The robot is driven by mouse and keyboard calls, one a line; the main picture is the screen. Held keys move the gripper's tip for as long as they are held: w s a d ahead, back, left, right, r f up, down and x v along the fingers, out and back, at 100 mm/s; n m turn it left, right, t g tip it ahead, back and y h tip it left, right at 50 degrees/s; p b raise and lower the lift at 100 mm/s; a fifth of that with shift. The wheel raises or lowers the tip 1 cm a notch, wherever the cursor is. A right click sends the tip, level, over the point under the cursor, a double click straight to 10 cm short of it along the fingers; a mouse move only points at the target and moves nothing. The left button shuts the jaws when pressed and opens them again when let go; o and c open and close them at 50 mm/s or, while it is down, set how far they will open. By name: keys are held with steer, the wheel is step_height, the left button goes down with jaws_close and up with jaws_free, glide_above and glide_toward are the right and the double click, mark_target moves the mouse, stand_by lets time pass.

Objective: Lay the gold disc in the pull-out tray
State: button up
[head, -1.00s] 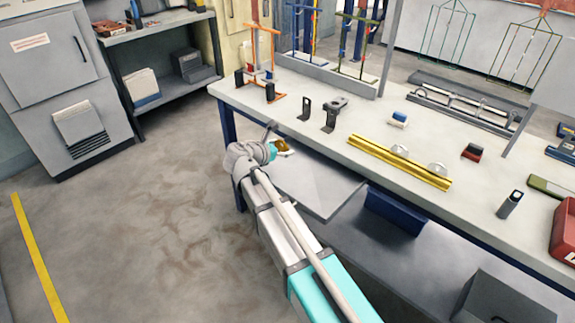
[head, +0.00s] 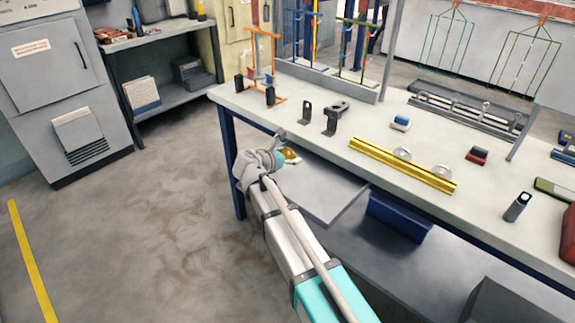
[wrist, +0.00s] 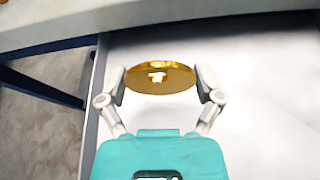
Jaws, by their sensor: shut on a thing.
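The gold disc (wrist: 175,84) is held by its edges between the two fingers of my gripper (wrist: 160,86) in the wrist view. It looks nearly flat and has a bright patch near its middle. In the head view the disc (head: 291,154) shows as a small gold shape at the end of my arm, partly hidden by the wrist. The pull-out tray (head: 322,190) is a flat grey panel extended from under the bench. In the wrist view the pale tray surface (wrist: 255,100) lies behind and below the disc. I cannot tell the gap between disc and tray.
The bench top (head: 345,122) overhangs just beyond the tray. A yellow rail (head: 402,164) with two clear discs lies on it, with black brackets (head: 331,122) and an orange rack (head: 277,65) farther left. A blue bin (head: 398,215) sits below. Floor to the left is clear.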

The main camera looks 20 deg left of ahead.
steer(key=shift+f+b, duration=1.3)
steer(key=shift+f, duration=0.3)
steer(key=shift+f, duration=0.15)
steer(key=o, duration=0.9)
steer(key=shift+r, duration=0.2)
steer(key=shift+s+r, duration=0.1)
steer(key=p+v, duration=0.4)
steer(key=v, duration=0.6)
steer(key=shift+s+a, duration=0.1)
steer(key=shift+s, duration=0.2)
steer(key=shift+s+a+r, duration=0.2)
steer(key=shift+s, duration=0.3)
